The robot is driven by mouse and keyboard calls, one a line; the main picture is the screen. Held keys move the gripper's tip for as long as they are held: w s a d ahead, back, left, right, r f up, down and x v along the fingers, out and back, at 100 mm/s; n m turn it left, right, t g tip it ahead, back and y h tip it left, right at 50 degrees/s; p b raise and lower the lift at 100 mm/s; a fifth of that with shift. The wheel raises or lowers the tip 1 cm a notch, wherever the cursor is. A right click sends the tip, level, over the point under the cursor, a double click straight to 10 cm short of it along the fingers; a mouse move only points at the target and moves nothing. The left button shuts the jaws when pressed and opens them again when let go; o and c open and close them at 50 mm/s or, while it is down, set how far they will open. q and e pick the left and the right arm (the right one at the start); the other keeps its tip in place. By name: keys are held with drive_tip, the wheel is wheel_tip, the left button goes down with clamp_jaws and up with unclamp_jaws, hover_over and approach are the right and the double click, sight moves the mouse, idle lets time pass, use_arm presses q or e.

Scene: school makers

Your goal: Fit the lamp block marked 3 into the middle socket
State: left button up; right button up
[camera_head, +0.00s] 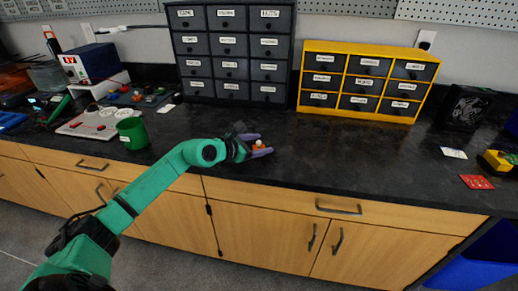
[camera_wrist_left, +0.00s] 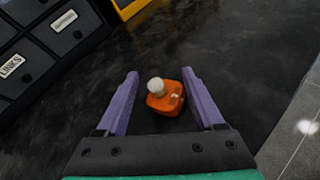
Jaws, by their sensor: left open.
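An orange lamp block (camera_head: 258,144) with a white bulb on top stands on the dark counter. It also shows in the left wrist view (camera_wrist_left: 168,102); any number on it is not readable. My left gripper (camera_head: 264,145) is open, its purple fingers on either side of the block. In the left wrist view (camera_wrist_left: 160,73) there is a gap between the block and the left finger, and a smaller one at the right finger. My right gripper is not in view.
A green cup (camera_head: 132,133) stands beside the board. A dark drawer cabinet (camera_head: 232,52) and a yellow drawer cabinet (camera_head: 366,80) stand at the back. A red card (camera_head: 477,182) lies at the right. The counter (camera_head: 340,150) right of the gripper is clear.

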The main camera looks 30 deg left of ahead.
sight(260, 142)
use_arm(q)
drive_tip(key=shift+w, duration=0.15)
clamp_jaws()
drive_tip(key=shift+f, duration=0.1)
wheel_tip(260, 142, up, 20)
drive_tip(key=p, duration=0.2)
